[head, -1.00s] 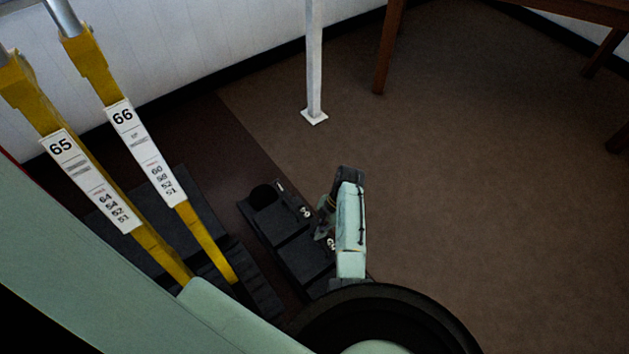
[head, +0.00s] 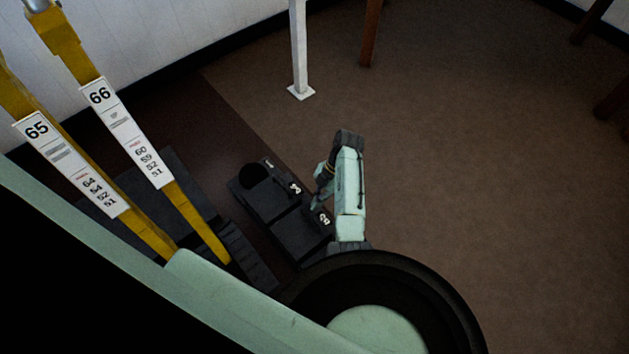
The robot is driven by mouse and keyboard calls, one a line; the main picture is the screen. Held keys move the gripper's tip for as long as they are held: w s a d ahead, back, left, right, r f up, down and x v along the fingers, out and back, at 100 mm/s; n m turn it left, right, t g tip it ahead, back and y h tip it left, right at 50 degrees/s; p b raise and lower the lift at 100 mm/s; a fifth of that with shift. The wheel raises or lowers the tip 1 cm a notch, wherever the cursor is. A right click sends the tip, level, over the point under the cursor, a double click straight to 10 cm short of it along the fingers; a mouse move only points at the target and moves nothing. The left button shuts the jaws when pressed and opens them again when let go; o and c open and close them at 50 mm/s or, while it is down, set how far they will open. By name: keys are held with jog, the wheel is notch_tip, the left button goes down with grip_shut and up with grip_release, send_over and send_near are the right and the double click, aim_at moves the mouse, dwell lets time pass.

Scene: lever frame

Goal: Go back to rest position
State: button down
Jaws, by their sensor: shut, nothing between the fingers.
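My arm is folded, its pale green link standing right of the black lever base (head: 270,195). The small end piece that I take for my gripper (head: 317,203) hangs at the link's left side, by the white marks on that base. It is small and dim; I see nothing held in it. The yellow lever labelled 66 (head: 200,220) and the yellow lever labelled 65 (head: 148,232) lean at the left, apart from my gripper. The lower left is covered by my own body.
A white post (head: 299,50) with a square foot stands on the floor at the back. A brown wooden leg (head: 371,35) is beside it, with more wooden legs at the upper right. A white wall (head: 175,30) closes the back left. The brown floor (head: 490,180) at right is clear.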

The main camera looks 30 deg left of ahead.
jog(key=v, duration=0.9)
jog(key=shift+r, duration=0.15)
jog(key=shift+w, duration=0.15)
